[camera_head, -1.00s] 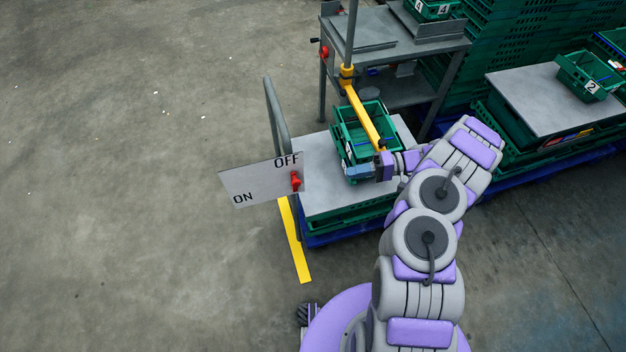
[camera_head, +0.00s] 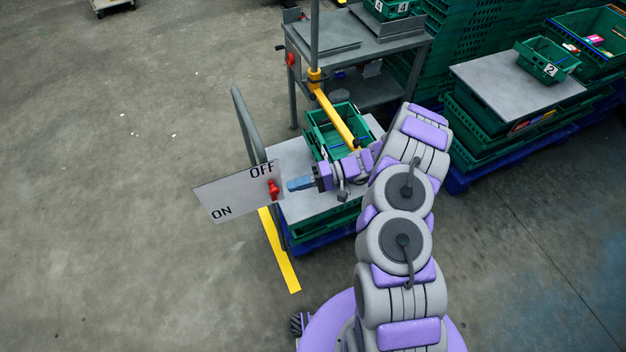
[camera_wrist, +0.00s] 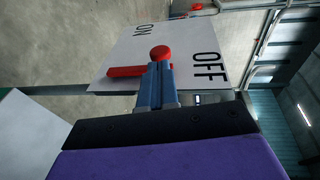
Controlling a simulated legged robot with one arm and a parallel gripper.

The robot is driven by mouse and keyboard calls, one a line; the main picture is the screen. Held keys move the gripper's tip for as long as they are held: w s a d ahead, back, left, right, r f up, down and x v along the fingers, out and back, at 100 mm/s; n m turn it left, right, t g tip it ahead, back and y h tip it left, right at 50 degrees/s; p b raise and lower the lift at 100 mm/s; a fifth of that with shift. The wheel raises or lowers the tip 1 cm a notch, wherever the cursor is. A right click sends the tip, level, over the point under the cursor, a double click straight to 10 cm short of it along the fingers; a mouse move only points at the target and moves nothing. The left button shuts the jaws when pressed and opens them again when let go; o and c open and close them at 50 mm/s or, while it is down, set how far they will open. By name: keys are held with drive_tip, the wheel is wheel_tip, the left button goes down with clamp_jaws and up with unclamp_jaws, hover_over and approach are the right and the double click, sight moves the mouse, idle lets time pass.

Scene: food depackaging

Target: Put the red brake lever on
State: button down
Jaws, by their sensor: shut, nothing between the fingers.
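The red brake lever (camera_head: 273,190) is mounted on a pale sign plate (camera_head: 225,198) marked OFF at its upper right and ON at its lower left. In the head view the lever sits at the OFF end. My gripper (camera_head: 290,186) is shut and empty, just to the right of the lever, with a small gap seeming to remain. In the wrist view, the lever's handle (camera_wrist: 128,72) and round knob (camera_wrist: 160,53) show right in front of my shut blue fingers (camera_wrist: 157,84). The fingers hide part of the lever there, so contact cannot be told.
A grey-topped cart (camera_head: 300,208) with a green crate (camera_head: 318,128) stands behind my gripper. A yellow bar (camera_head: 335,118) crosses the crate. A grey post (camera_head: 243,118) rises behind the sign. Open floor lies to the left.

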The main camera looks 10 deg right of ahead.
sight(275, 191)
drive_tip(key=shift+s+a+f, duration=0.15)
drive_tip(key=shift+a, duration=0.85)
drive_tip(key=shift+a, duration=0.2)
drive_tip(key=shift+a+b, duration=0.15)
drive_tip(key=shift+b, duration=0.15)
drive_tip(key=shift+s+a+r+h+b, duration=0.2)
drive_tip(key=shift+a+r+h+b, duration=0.2)
drive_tip(key=shift+h, duration=0.4)
drive_tip(key=shift+s+a+r+n+t+h+b, duration=0.1)
drive_tip(key=shift+s+a+n+t+h+b, duration=0.1)
drive_tip(key=shift+a+h, duration=0.35)
drive_tip(key=shift+s+a+n+t+h+b, duration=0.1)
drive_tip(key=shift+a+h+b, duration=0.05)
drive_tip(key=shift+a+h, duration=0.35)
drive_tip(key=s+a+f+t+h, duration=0.1)
drive_tip(key=s+a+f+h, duration=0.1)
drive_tip(key=a+h, duration=0.5)
drive_tip(key=shift+s+a+f+n+t, duration=0.3)
drive_tip(key=shift+a+f+n, duration=0.1)
drive_tip(key=shift+a+f, duration=0.35)
drive_tip(key=shift+s+f+h, duration=0.1)
drive_tip(key=shift+f+h, duration=0.05)
drive_tip(key=shift+h, duration=0.1)
